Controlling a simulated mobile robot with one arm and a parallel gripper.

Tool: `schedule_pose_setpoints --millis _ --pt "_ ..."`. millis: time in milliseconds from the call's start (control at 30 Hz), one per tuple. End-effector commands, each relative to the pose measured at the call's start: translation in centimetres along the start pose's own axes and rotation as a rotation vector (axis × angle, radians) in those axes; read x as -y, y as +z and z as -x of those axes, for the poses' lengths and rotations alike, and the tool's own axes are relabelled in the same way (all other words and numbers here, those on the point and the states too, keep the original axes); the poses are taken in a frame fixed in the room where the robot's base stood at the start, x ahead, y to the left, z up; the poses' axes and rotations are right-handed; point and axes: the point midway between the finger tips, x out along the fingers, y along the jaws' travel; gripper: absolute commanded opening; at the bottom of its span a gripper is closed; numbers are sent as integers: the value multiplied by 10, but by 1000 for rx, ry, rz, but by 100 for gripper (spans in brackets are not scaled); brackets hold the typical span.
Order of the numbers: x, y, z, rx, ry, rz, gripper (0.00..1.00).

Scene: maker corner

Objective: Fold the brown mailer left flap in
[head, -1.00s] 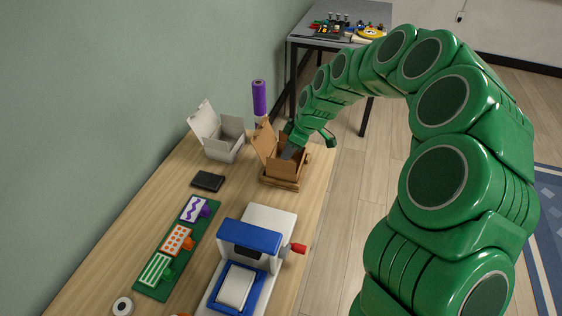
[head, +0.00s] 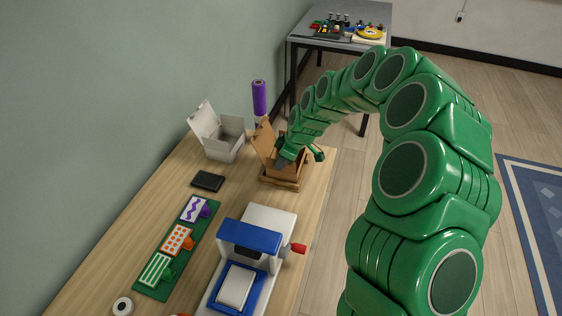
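The brown mailer (head: 284,177) is an open cardboard box near the far right end of the wooden workbench. Its tall lid or flap (head: 264,141) stands up on its left side, leaning outward. My gripper (head: 292,158) is over the box's opening, to the right of that upright flap. A dark finger points down toward the box. The gripper and arm hide much of the box's inside and far side. I cannot tell whether the fingers are open or touching any cardboard.
A white open box (head: 222,147) stands left of the mailer, with a purple roll (head: 259,98) behind. A black wallet-like item (head: 207,181), a green board (head: 177,245) with stamps and a blue-and-white press (head: 247,256) are nearer. Bare wood (head: 236,185) lies left of the mailer.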

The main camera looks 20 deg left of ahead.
Motion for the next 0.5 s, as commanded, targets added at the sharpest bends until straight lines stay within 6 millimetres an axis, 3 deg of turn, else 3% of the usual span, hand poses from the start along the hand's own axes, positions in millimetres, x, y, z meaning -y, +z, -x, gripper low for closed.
schedule_pose_setpoints --millis 67,500 --pt "0 0 0 0 0 0 0" --pt "-2 0 0 -1 -16 -8 0"
